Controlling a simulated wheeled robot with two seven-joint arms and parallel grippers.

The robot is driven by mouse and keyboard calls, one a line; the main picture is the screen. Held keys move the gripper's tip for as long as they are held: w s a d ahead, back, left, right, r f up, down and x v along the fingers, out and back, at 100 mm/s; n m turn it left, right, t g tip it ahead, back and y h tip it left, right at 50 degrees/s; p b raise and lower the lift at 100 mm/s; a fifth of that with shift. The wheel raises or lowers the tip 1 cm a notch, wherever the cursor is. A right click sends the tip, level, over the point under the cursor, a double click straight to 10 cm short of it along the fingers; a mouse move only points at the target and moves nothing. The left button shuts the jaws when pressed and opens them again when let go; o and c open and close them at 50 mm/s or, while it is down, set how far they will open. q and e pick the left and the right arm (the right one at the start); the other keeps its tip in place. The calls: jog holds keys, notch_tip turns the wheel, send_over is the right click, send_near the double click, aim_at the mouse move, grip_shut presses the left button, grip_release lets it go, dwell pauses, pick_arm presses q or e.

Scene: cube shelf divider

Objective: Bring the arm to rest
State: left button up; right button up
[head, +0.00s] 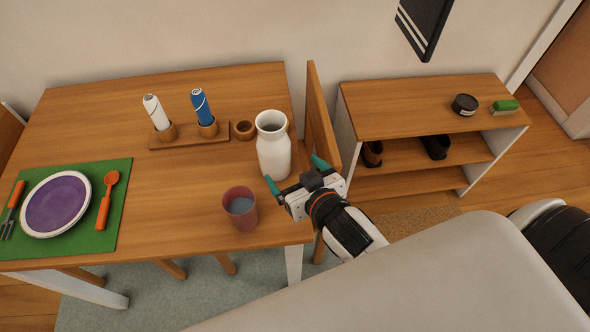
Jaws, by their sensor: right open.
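My right gripper (294,173) is over the right edge of the wooden table, close to a white jug. Its two teal-tipped fingers are spread apart with nothing seen between them. Its arm reaches in from the lower right. My left gripper does not show in the head view.
The white jug (273,150) and a reddish cup (240,212) stand on the table (180,218) near the gripper. A wooden holder (190,137) carries two bottles. A green mat (112,238) holds a plate (56,204). A chair back (319,115) and shelf (420,105) stand right.

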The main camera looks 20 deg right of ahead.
dwell(0.3)
jog(key=s+d+f+n+g, duration=0.1)
jog(key=s+d+f+g, duration=0.1)
jog(key=s+f+g, duration=0.4)
jog(key=s+d+f+g, duration=0.2)
jog(key=s+d+g, duration=0.15)
jog(key=s, duration=0.55)
notch_tip(320, 180, down, 24)
jog(key=f+g, duration=0.1)
jog(key=g, duration=0.1)
jog(key=s+d+f+h, duration=0.1)
jog(key=s+d+f, duration=0.1)
jog(key=s+f, duration=1.5)
jog(key=shift+s+g, duration=0.2)
jog(key=shift+g, duration=0.25)
jog(key=shift+d+f, duration=0.1)
